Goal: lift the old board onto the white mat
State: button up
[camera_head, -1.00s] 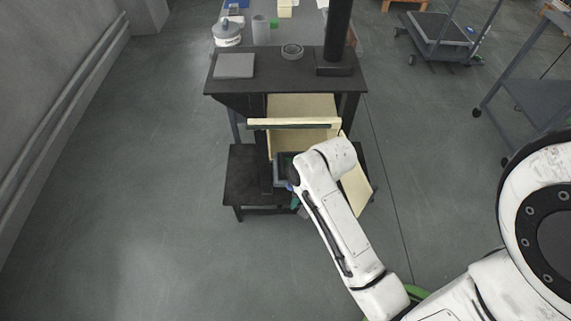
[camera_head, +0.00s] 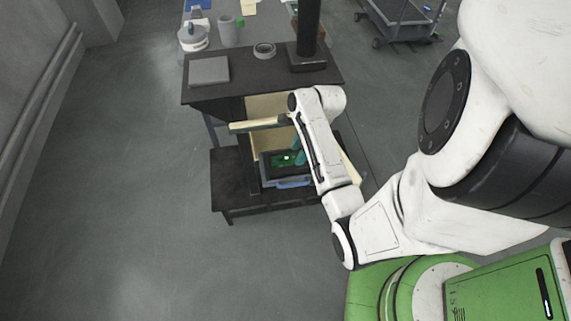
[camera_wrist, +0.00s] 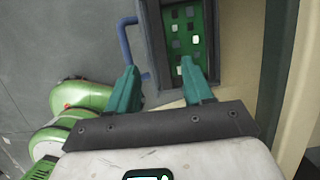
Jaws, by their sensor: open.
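The old board, a green circuit board (camera_head: 284,160) with small pale and dark parts, lies in a dark-framed tray (camera_head: 268,180) in the lower part of the black stand. In the wrist view the board (camera_wrist: 187,35) is at the top, right of centre. My gripper (camera_wrist: 159,68) is open and empty. Its right teal finger overlaps the board's near end in the picture; its left finger is beside the tray frame. In the head view my arm partly covers the gripper (camera_head: 298,150). I cannot make out a white mat for certain.
A blue handle (camera_wrist: 128,48) sticks out from the tray. A pale yellow panel (camera_head: 250,127) juts out just above the board. The black stand's top (camera_head: 235,92) bears a grey square plate (camera_head: 208,71), a small round dish (camera_head: 264,50) and a dark column (camera_head: 308,30).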

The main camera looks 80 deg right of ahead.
aim_at(290, 168)
jog(key=b+x, duration=0.1)
jog(key=x, duration=0.7)
jog(key=shift+d+f, duration=0.1)
jog(key=shift+f, duration=0.2)
grip_shut()
